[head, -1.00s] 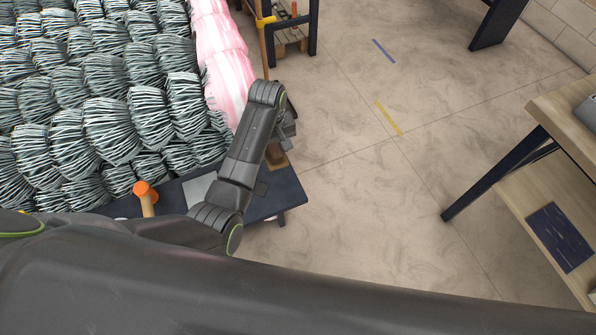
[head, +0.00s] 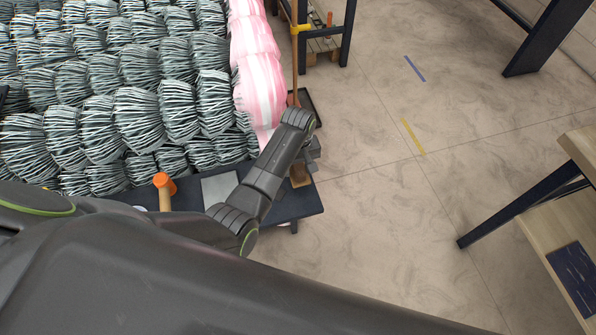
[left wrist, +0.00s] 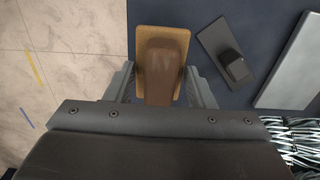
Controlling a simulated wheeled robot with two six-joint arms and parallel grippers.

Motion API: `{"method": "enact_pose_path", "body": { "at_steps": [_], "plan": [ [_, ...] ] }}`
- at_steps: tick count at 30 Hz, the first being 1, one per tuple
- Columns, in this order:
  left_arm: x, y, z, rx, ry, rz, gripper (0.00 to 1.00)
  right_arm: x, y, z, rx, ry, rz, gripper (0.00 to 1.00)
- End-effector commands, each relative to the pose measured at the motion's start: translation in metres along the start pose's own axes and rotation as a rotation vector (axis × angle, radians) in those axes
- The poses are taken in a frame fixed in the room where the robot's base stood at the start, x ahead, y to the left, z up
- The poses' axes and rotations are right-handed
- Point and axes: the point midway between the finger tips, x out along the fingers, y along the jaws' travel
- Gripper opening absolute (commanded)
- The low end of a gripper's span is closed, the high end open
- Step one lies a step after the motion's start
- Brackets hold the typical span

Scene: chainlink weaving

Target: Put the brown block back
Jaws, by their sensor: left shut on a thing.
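The brown block (left wrist: 160,70) has a darker raised body on a lighter tan base. It sits between the two fingers of my left gripper (left wrist: 161,88) in the left wrist view, and the gripper is shut on it. In the head view, the left gripper (head: 311,158) is at the right end of the dark table, with the block (head: 299,176) partly showing below it. I cannot tell whether the block touches the tabletop. My right gripper is not in view.
The dark table (head: 290,205) bears a grey plate (head: 219,187) and an orange-headed mallet (head: 164,185). A dark tool with a raised grip (left wrist: 225,50) lies beside the block. Wire bundles (head: 140,120) and pink-wrapped bundles (head: 258,75) fill the left.

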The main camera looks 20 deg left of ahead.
Motion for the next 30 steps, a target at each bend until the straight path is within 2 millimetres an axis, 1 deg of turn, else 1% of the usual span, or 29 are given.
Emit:
{"method": "enact_pose_path", "body": {
  "at_steps": [3, 5, 8, 18, 23, 24, 28, 29, 30],
  "plan": [
    [0.019, -0.001, 0.001, 0.0, -0.003, -0.003, 0.28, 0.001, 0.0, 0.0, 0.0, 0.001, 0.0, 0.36],
    [0.02, -0.001, 0.0, 0.0, -0.003, -0.003, 0.28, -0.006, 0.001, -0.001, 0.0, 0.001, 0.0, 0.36],
    [0.026, -0.001, 0.001, 0.0, -0.002, -0.002, 0.28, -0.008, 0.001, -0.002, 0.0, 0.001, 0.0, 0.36],
    [0.03, 0.0, 0.0, 0.0, -0.001, 0.0, 0.28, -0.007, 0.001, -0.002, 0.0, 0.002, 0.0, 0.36],
    [0.035, 0.0, 0.0, 0.0, -0.001, 0.0, 0.28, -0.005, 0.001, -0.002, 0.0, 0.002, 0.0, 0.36],
    [0.035, 0.0, 0.0, 0.0, -0.001, 0.0, 0.52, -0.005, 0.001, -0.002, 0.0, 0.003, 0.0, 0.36],
    [0.035, 0.0, 0.0, 0.0, -0.001, 0.0, 0.69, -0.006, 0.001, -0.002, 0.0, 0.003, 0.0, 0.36],
    [0.035, 0.0, 0.0, 0.0, -0.001, 0.0, 0.71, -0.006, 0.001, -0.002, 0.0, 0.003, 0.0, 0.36],
    [0.035, 0.0, 0.0, 0.0, -0.001, 0.0, 0.71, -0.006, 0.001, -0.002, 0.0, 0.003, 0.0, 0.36]
  ]
}}
